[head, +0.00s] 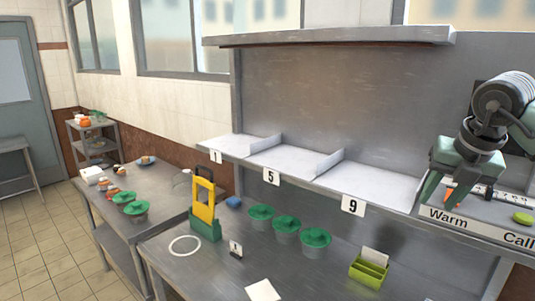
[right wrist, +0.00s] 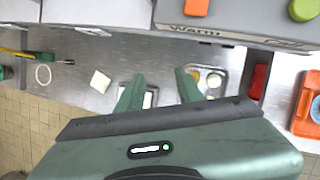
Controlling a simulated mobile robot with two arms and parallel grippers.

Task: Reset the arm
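My right gripper (head: 442,190) is at the right of the head view, pointing down in front of the panel marked "Warm" and "Call" (head: 480,222). In the right wrist view its two green fingers (right wrist: 160,92) are spread apart with nothing between them. An orange button (head: 449,195) shows between or behind the fingers in the head view; it also shows in the right wrist view (right wrist: 196,7), apart from the fingers. A green button (head: 522,218) sits to its right. My left gripper is not in view.
A steel shelf with tags 1, 5 and 9 (head: 353,205) runs above the counter (head: 205,264). Below stand three green-lidded pots (head: 287,226), a yellow-and-green holder (head: 204,208) and a lime box (head: 369,270). A white card (head: 263,290) lies at the front.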

